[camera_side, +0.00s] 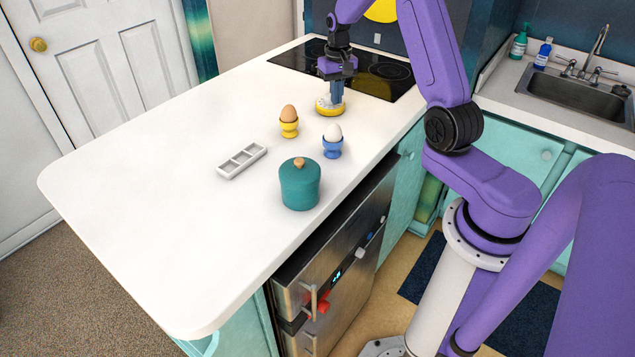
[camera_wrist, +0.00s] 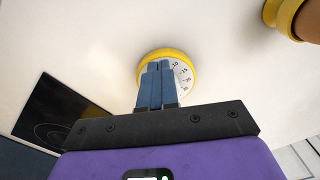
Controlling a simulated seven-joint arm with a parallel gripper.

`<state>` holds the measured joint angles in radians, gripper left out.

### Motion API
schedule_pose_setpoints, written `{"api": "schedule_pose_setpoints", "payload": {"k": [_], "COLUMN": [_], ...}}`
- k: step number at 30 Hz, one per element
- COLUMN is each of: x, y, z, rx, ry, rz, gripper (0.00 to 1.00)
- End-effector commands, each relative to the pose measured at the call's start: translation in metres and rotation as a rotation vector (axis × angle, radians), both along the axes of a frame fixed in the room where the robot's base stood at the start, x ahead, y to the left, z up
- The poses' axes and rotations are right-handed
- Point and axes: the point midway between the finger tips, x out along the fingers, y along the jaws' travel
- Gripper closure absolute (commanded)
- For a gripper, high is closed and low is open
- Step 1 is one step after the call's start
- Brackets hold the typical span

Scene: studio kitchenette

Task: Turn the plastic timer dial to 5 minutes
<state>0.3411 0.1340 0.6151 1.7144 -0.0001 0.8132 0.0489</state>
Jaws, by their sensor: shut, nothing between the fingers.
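The plastic timer (camera_side: 330,107) lies flat on the white counter near the dark cooktop. It has a yellow rim and a white dial face. In the wrist view the timer (camera_wrist: 185,65) shows black numbers and tick marks on the right part of its dial. My gripper (camera_side: 335,98) points down over the timer. In the wrist view my gripper (camera_wrist: 158,68) has its two blue fingers together with nothing between them, covering the middle and lower left of the dial. Whether the fingertips touch the dial, and the dial's setting, I cannot tell.
A yellow egg cup (camera_side: 289,129) with a brown egg and a blue egg cup (camera_side: 332,150) with a white egg stand nearby. A teal lidded pot (camera_side: 300,188) and a white compartment tray (camera_side: 230,170) are further forward. The cooktop (camera_side: 385,80) is behind. The counter's left side is clear.

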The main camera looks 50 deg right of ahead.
Motion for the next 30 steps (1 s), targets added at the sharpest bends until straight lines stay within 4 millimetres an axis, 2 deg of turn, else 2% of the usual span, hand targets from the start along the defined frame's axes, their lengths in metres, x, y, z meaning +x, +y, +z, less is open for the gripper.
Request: {"api": "schedule_pose_setpoints", "payload": {"k": [30], "x": [0.0100], "y": [-0.0049], "z": [0.0002], "rx": [-0.002], "ry": [-0.003], "rz": [0.000], "gripper": [1.00]}}
